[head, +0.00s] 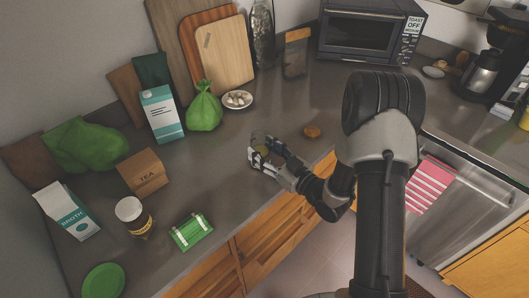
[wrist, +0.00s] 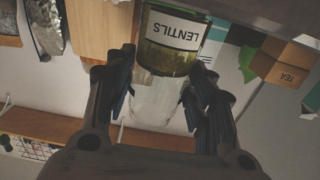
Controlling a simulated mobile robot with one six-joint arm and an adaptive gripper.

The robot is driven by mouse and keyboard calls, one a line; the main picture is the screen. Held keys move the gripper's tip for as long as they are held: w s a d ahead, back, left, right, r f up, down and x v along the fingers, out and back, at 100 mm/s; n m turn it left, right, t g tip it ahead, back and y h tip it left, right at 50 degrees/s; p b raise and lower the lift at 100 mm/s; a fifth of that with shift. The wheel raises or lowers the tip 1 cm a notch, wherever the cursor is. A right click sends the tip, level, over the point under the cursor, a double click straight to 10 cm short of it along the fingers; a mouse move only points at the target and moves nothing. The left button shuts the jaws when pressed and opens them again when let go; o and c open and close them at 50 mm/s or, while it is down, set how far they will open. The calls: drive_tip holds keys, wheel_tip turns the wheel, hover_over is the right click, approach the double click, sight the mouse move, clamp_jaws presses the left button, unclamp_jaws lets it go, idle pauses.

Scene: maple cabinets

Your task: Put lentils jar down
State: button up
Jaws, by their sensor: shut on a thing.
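The lentils jar (wrist: 172,42) is clear glass with green-brown contents and a white LENTILS label, which appears upside down in the wrist view. My gripper (wrist: 162,82) is shut on it, with one dark finger on each side of the glass. In the head view, my gripper (head: 264,158) is at the front part of the grey counter (head: 225,165), and the jar (head: 259,140) shows only partly behind the fingers. The jar's base is cut off in the wrist view, so I cannot tell whether it touches the counter.
A small brown item (head: 312,131) lies right of my gripper. A green bag (head: 204,108) and a white bowl (head: 238,99) stand behind. A tea box (head: 143,172), a white-lidded jar (head: 133,215) and a green packet (head: 191,231) are left. Counter between box and gripper is clear.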

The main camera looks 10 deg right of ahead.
drive_tip(key=shift+f, duration=0.15)
drive_tip(key=o, duration=1.3)
